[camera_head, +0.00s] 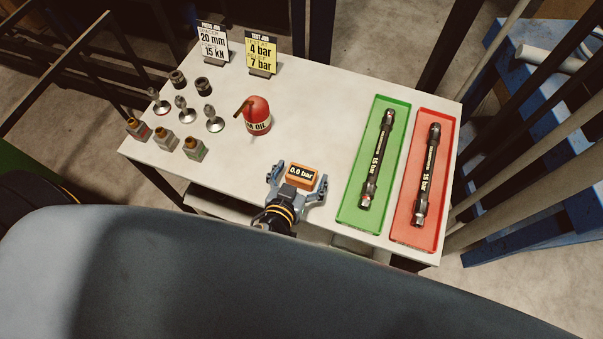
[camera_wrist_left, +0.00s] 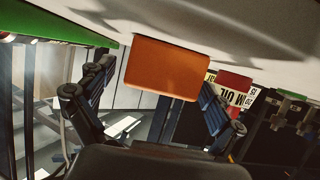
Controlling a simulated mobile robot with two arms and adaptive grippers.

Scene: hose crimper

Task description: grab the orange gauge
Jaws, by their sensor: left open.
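The orange gauge (camera_head: 301,176) is a small box with a dark display reading "0.0 bar", at the front of the white table. It also shows in the left wrist view as a plain orange block (camera_wrist_left: 163,68) between the two fingers. My left gripper (camera_head: 300,174) is open, with one finger on each side of the gauge. In the left wrist view a gap shows between the gauge and the left-hand finger; I cannot tell whether the right-hand finger touches it. My right gripper is not in view.
A green tray (camera_head: 349,211) and a red tray (camera_head: 404,234), each with a dark hose, lie right of the gauge. A red oil can (camera_head: 257,116) stands behind it. Several small fittings (camera_head: 181,108) stand at the left. Two sign cards (camera_head: 260,54) stand at the back.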

